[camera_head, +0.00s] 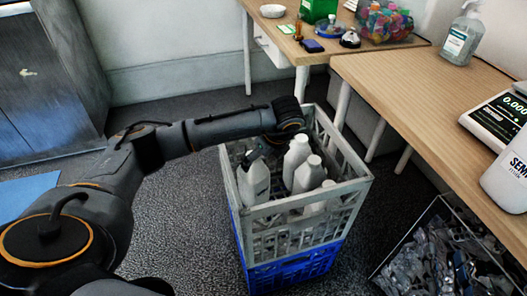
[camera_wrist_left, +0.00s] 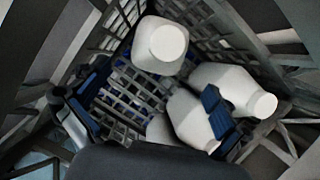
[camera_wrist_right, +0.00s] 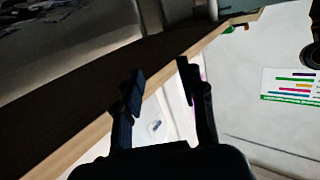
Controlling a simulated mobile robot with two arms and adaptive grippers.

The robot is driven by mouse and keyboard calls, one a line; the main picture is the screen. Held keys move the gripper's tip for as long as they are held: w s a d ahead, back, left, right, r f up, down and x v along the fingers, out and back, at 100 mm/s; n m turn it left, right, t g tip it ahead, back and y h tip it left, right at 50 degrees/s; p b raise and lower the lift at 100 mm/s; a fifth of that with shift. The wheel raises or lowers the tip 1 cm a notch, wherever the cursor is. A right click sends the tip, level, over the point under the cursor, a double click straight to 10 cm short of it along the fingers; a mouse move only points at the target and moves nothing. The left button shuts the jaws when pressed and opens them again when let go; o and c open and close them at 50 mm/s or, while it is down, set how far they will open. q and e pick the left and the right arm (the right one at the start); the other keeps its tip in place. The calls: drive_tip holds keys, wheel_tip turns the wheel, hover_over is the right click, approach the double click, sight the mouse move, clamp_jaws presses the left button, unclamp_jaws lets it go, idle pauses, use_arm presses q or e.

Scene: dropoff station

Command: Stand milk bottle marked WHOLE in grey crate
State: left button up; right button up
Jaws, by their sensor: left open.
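The grey crate (camera_head: 290,215) stands on a blue crate on the floor. Several white bottles are in it: one at the left (camera_head: 254,185) and a cluster at the right, including one bottle (camera_head: 308,174). My left gripper (camera_head: 262,148) reaches into the crate from the back. In the left wrist view its fingers (camera_wrist_left: 152,98) are spread, with one bottle (camera_wrist_left: 162,48) beyond them and another bottle (camera_wrist_left: 190,118) against or behind the right finger. No label on the crated bottles is readable. A bottle marked SEMI (camera_head: 508,176) stands on the right table. My right gripper (camera_wrist_right: 160,85) is open and empty.
The wooden table (camera_head: 410,85) at right holds a scale (camera_head: 498,118) and a pump bottle (camera_head: 462,38). A second table behind holds a bell (camera_head: 350,40) and a jar of coloured things (camera_head: 384,22). A bin of crumpled material (camera_head: 440,258) stands below the right table.

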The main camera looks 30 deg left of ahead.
use_arm(q)
drive_tip(key=shift+v, duration=0.95)
use_arm(e)
drive_tip(key=shift+s+d+f+g+h, duration=0.15)
drive_tip(key=shift+f+g, duration=0.2)
drive_tip(key=shift+f, duration=0.2)
drive_tip(key=shift+s+d+f+g+h, duration=0.15)
drive_tip(key=shift+f+g, duration=0.2)
drive_tip(key=shift+f, duration=0.2)
drive_tip(key=shift+a, duration=0.1)
